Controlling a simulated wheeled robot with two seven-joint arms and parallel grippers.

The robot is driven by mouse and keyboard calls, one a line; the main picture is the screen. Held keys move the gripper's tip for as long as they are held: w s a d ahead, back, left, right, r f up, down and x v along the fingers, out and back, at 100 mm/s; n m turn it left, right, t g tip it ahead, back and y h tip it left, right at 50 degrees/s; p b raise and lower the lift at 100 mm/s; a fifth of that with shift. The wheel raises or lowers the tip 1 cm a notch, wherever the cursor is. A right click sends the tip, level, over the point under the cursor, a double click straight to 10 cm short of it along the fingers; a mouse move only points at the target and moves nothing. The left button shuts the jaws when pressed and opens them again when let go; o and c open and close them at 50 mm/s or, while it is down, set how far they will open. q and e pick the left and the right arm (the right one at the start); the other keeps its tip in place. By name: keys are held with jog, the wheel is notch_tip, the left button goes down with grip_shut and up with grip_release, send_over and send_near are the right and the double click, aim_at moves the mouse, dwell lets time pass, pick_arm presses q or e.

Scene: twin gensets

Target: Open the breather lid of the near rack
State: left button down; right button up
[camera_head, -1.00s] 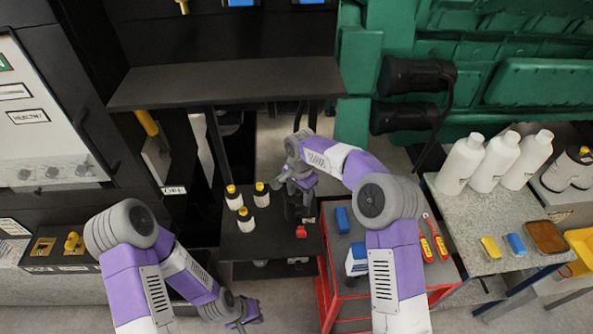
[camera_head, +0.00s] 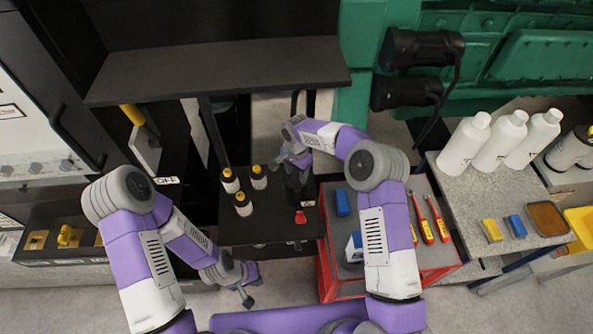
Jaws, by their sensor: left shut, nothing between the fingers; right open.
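A black rack with a wide shelf (camera_head: 220,72) stands at the upper left. Below it is a low dark stand (camera_head: 250,228) holding small yellow-capped bottles (camera_head: 243,204), a dark upright object (camera_head: 297,183) and a small red piece (camera_head: 300,216). I cannot make out which part is the breather lid. My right gripper (camera_head: 283,163) is open at the stand's far side, above or beside the dark object; contact cannot be told. My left gripper (camera_head: 250,288) is shut and empty, low over the floor in front of the stand.
A red cart (camera_head: 325,275) with tools and blue items stands right of the low stand. A grey bench (camera_head: 455,205) with white bottles (camera_head: 466,143) is farther right. A black box with yellow fittings (camera_head: 68,236) is at left. Floor shows at the bottom.

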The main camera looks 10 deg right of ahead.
grip_shut()
dwell(0.3)
jog(key=shift+w+r+b, duration=0.3)
jog(key=shift+w+r, duration=0.1)
jog(key=shift+r, duration=0.05)
jog(key=shift+w+r+b, duration=0.45)
jog(key=shift+w+r, duration=0.5)
jog(key=shift+r, duration=0.05)
jog(key=shift+w+r, duration=0.3)
jog(key=shift+w, duration=0.5)
jog(key=shift+f, duration=0.15)
